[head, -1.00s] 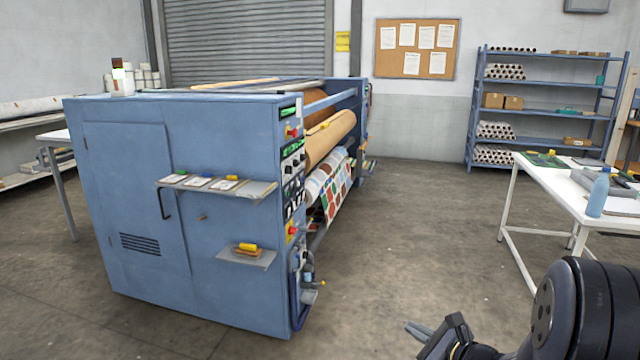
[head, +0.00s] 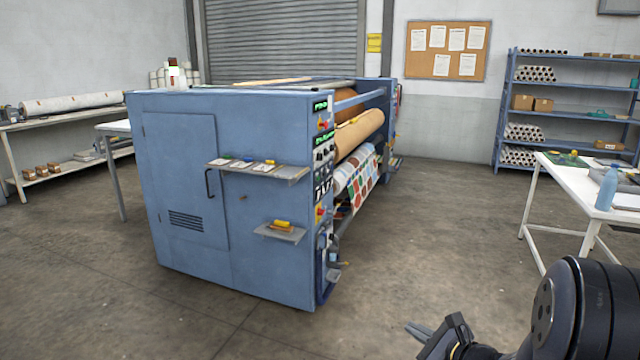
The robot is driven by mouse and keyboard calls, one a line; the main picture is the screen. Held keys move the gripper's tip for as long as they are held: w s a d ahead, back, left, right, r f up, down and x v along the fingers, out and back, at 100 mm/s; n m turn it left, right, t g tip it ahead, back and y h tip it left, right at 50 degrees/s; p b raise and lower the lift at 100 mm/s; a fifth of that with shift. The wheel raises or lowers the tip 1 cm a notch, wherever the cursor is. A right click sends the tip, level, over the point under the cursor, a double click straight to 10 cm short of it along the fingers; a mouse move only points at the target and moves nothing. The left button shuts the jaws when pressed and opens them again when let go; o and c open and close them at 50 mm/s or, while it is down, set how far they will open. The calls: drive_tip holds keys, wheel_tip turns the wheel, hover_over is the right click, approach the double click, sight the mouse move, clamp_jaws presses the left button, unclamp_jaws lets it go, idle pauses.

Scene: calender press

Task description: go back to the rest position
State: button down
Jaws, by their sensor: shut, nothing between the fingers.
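My gripper (head: 428,333) is at the bottom right of the head view, low over the floor and apart from everything. Its fingers point left, look shut, and hold nothing. My dark arm fills the bottom right corner. The blue calender press (head: 185,135) stands left of centre, its control panel (head: 322,160) on its right edge. A tan roll (head: 360,133) and a patterned printed sheet (head: 358,182) show on its right side.
A white table (head: 560,190) with a blue bottle (head: 606,188) stands at the right. Blue shelving (head: 570,85) is behind it. Two small shelves, an upper (head: 290,172) and a lower (head: 279,233), stick out from the press. The concrete floor (head: 440,230) between press and table is clear.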

drive_tip(key=shift+s+a, duration=0.1)
drive_tip(key=shift+s, duration=0.25)
drive_tip(key=shift+r, duration=0.1)
